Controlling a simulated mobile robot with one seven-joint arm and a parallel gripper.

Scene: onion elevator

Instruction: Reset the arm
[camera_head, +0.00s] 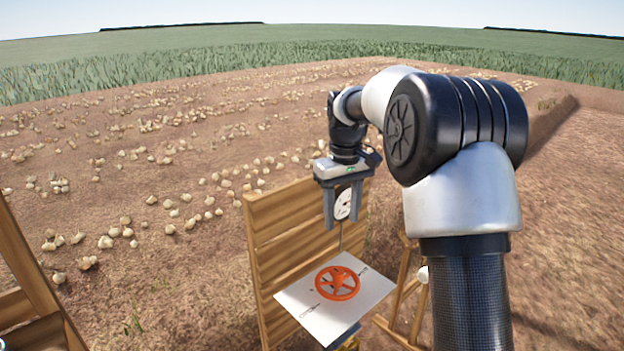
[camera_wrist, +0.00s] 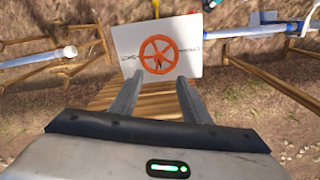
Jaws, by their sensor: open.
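My gripper (camera_head: 343,206) hangs from my raised, bent arm and points down. Its two fingers are apart with nothing between them. In the wrist view my gripper (camera_wrist: 153,88) also shows both fingers spread. Below it is an orange handwheel (camera_head: 337,283) on a white panel (camera_head: 363,299) with dark markings. The handwheel (camera_wrist: 158,54) appears just beyond the fingertips in the wrist view, apart from them. A round white gauge (camera_head: 343,204) shows between the fingers in the head view, behind them.
A wooden slatted board (camera_head: 285,240) stands behind the panel. Wooden frames stand at the left (camera_head: 35,270) and right (camera_head: 405,290). In the wrist view, pipes run at the left (camera_wrist: 40,57) and right (camera_wrist: 260,30). Onions (camera_head: 120,232) lie in rows across the open soil.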

